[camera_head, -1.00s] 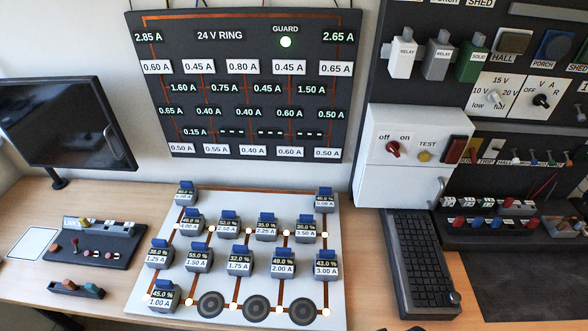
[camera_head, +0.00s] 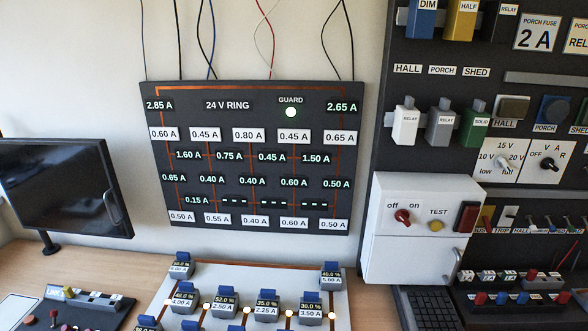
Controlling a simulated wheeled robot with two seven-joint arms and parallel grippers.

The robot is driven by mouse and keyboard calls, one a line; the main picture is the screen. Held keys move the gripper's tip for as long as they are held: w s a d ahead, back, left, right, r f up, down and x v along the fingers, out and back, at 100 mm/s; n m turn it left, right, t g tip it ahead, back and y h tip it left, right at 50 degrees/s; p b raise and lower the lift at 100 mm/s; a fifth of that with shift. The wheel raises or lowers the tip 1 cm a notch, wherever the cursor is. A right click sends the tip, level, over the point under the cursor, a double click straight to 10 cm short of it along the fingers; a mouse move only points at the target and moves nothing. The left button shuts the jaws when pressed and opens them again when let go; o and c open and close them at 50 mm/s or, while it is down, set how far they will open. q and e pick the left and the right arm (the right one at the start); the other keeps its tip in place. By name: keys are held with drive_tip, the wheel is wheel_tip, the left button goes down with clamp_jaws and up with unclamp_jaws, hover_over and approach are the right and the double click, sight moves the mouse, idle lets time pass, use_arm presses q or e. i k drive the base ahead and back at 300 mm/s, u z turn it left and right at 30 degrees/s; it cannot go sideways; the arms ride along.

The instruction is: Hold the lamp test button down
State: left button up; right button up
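A yellow round button (camera_head: 436,226) under the label TEST sits on the front of a white box (camera_head: 390,228) at the right of the wall. I take it for the lamp test button, and nothing touches it. A red rotary knob (camera_head: 403,216) under "off on" is to its left, and a dark red block (camera_head: 467,217) is to its right. Neither of my grippers shows in the head view.
A white board (camera_head: 255,272) with several blue-topped modules lies on the wooden table below the panel. A dark monitor (camera_head: 62,190) stands at the left. A keyboard (camera_head: 430,308) is below the white box, beside a rack with colored plugs (camera_head: 512,298).

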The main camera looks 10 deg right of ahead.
sight(435, 225)
drive_tip(key=z, duration=1.25)
